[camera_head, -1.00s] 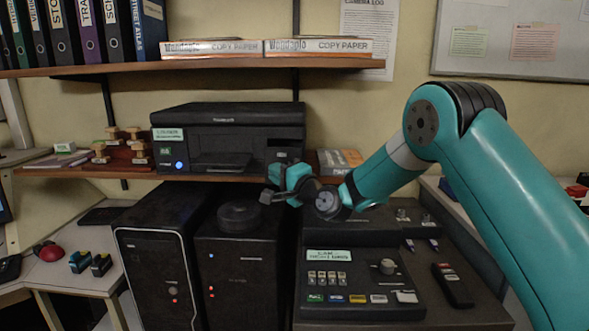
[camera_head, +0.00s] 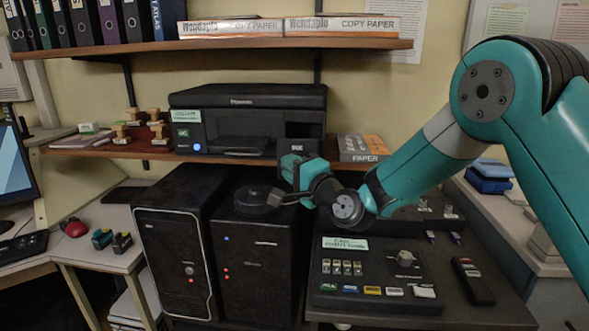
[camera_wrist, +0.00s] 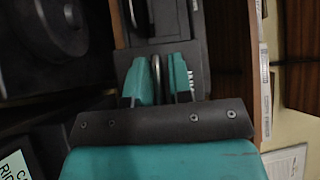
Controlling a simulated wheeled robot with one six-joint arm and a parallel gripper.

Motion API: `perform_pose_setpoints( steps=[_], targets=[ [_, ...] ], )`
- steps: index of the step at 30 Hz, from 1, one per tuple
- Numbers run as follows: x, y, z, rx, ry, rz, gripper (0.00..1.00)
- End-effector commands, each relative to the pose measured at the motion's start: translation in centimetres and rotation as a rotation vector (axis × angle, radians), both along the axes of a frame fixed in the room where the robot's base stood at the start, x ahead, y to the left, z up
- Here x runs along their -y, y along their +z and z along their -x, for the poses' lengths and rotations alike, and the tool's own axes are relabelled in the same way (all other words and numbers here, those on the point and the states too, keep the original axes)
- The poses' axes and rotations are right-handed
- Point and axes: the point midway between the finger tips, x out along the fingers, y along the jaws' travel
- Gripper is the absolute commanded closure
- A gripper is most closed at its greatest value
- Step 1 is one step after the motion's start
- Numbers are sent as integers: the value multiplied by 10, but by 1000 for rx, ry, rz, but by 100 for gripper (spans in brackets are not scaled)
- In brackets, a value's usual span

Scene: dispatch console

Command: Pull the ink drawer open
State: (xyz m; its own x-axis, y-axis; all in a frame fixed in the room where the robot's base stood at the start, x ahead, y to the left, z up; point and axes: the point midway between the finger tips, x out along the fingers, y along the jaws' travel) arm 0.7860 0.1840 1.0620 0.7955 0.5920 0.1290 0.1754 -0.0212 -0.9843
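The black printer (camera_head: 245,98) stands on the lower shelf. Its ink drawer (camera_head: 298,147), a dark face lettered INK, is at the printer's right end. In the wrist view the ink drawer (camera_wrist: 202,58) appears turned sideways, with a thin metal bar handle (camera_wrist: 156,72). My gripper (camera_wrist: 157,82) has its two teal fingers on either side of this handle. The fingers look apart, with narrow dark gaps beside the bar. In the head view my gripper (camera_head: 296,172) is in front of the drawer and covers its lower part. How far the drawer stands out is unclear.
Paper packs (camera_head: 363,148) lie right of the printer. Below are two black computer towers (camera_head: 178,245), a round black disc (camera_head: 258,197) on the right one, and a control console (camera_head: 375,270). The upper shelf (camera_head: 240,46) runs above. Stamps (camera_head: 140,128) stand left of the printer.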

Motion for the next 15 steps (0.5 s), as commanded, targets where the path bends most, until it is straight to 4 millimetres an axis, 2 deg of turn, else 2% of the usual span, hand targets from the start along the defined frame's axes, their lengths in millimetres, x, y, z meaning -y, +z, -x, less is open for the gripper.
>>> perform_pose_setpoints(
  steps=[4, 7, 15],
  targets=[
    [6, -4, 5, -2, -1, 1, 80],
    [15, -8, 17, -3, -2, 1, 80],
    [56, -21, 71, -1, -6, -1, 80]
  ],
)
